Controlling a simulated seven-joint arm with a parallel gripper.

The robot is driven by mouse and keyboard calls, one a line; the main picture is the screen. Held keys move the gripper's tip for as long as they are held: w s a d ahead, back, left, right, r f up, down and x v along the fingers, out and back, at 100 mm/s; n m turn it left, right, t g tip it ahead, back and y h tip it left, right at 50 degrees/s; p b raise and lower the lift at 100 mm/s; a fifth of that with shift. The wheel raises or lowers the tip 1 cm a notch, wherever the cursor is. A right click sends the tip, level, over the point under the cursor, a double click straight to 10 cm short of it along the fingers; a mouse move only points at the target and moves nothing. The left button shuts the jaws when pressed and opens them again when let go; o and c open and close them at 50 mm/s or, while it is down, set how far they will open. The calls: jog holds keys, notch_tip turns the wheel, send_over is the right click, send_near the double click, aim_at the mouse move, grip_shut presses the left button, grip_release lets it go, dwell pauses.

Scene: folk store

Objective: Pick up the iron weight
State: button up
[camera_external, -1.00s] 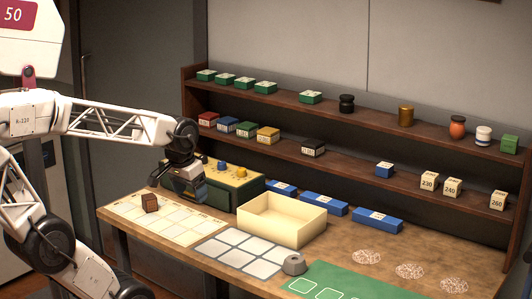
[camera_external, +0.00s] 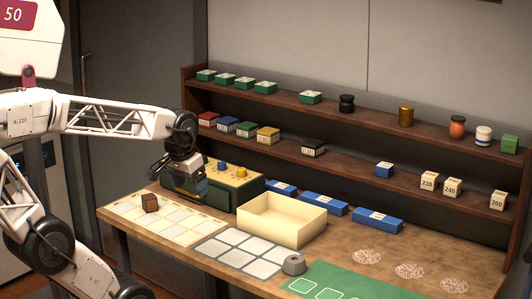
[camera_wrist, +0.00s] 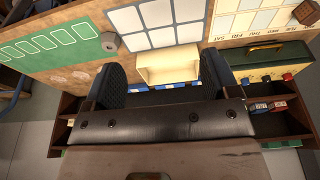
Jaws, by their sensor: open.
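Two things could be the iron weight, and I cannot tell which. One is a small grey rounded piece (camera_external: 294,264) on the table at the corner of the green mat, also in the wrist view (camera_wrist: 109,42). My gripper (camera_external: 166,165) is high over the back left of the table, in front of the green box, far from both. In the wrist view its two dark fingers (camera_wrist: 163,82) are spread, with nothing held between them.
A cream open tray (camera_external: 283,230) stands mid-table, with blue boxes (camera_external: 377,220) behind it. A brown cube (camera_external: 150,203) rests on the calendar-like sheet at left. A green box with knobs (camera_external: 220,185) stands at the back left. A two-tier shelf (camera_external: 330,160) lines the back.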

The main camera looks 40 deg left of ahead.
jog(key=w+v, duration=0.2)
jog(key=v, duration=0.7)
jog(key=w+r+v, duration=0.1)
jog(key=w+v, duration=0.1)
jog(key=v, duration=0.6)
jog(key=w+r+m+g+y, duration=0.1)
jog(key=w+r+m+y, duration=0.15)
jog(key=w, duration=0.55)
jog(key=w+r+m+y, duration=0.1)
jog(key=w+r+m, duration=0.1)
jog(key=w+m, duration=0.35)
jog(key=w+d+m+y, duration=0.2)
jog(key=w+d+m, duration=0.15)
jog(key=w, duration=0.65)
jog(key=w+d+m+y, duration=0.2)
jog(key=w+d+y, duration=0.15)
jog(key=w, duration=0.75)
jog(key=w+d+m+y, duration=0.1)
jog(key=w+d+m, duration=0.25)
jog(key=w, duration=0.65)
jog(key=m+t+y, duration=0.2)
jog(key=m+y, duration=0.1)
jog(key=m, duration=0.1)
send_near(351, 104)
jog(key=x, duration=0.3)
jog(key=shift+s+a+f, duration=0.1)
jog(key=shift+a+f, duration=0.05)
jog(key=shift+a, duration=0.05)
jog(key=shift+a, duration=0.1)
jog(key=shift+x, duration=1.25)
